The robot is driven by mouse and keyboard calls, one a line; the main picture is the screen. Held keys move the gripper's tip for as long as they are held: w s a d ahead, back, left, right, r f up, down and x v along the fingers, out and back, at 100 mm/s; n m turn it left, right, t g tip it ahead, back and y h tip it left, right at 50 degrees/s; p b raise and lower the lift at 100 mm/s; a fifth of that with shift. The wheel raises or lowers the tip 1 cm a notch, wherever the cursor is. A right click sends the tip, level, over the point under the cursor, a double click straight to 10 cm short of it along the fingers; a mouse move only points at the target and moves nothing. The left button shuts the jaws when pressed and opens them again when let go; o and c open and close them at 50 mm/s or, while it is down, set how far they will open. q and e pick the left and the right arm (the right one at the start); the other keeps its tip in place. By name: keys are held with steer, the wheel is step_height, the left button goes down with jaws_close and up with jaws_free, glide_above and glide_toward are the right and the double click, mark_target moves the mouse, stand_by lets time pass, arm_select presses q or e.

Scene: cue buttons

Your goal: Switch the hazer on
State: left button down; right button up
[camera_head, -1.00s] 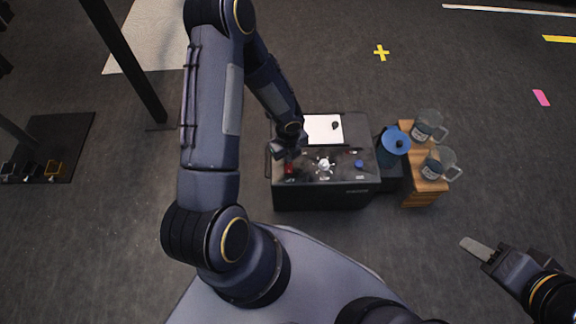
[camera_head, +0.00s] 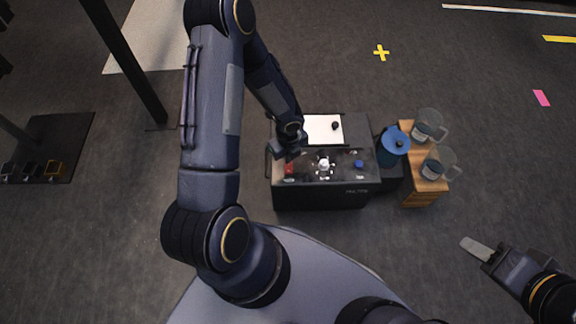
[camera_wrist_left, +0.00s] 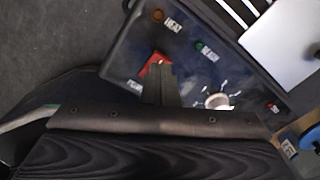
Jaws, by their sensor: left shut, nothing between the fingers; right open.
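A dark box (camera_head: 335,200) with a control panel stands on the floor ahead; lettering on its front is too small to read surely. In the left wrist view its panel (camera_wrist_left: 130,40) carries a red control (camera_wrist_left: 153,66), a white knob (camera_wrist_left: 217,100), and small orange (camera_wrist_left: 158,15), green (camera_wrist_left: 199,45) and red (camera_wrist_left: 271,106) round parts, with labels. The red control also shows in the head view (camera_head: 290,169). My left gripper (camera_wrist_left: 162,70) is shut and empty, its tip over the red control and partly hiding it; contact cannot be told. My right gripper (camera_head: 478,248) is open, far right.
A blue round part (camera_head: 359,164) is at the panel's right. A blue-lidded container (camera_head: 393,143) stands right of the box. Beyond it, a wooden stand (camera_head: 408,190) bears two clear jugs (camera_head: 428,124). A white sheet (camera_head: 322,130) lies behind the controls. The floor in front is open.

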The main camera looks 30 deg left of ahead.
arm_select(q)
steer(key=shift+f+b, duration=0.8)
steer(key=shift+f, duration=0.15)
stand_by(0.6)
step_height(320, 180, up, 7)
steer(key=p, duration=0.6)
stand_by(0.4)
stand_by(0.4)
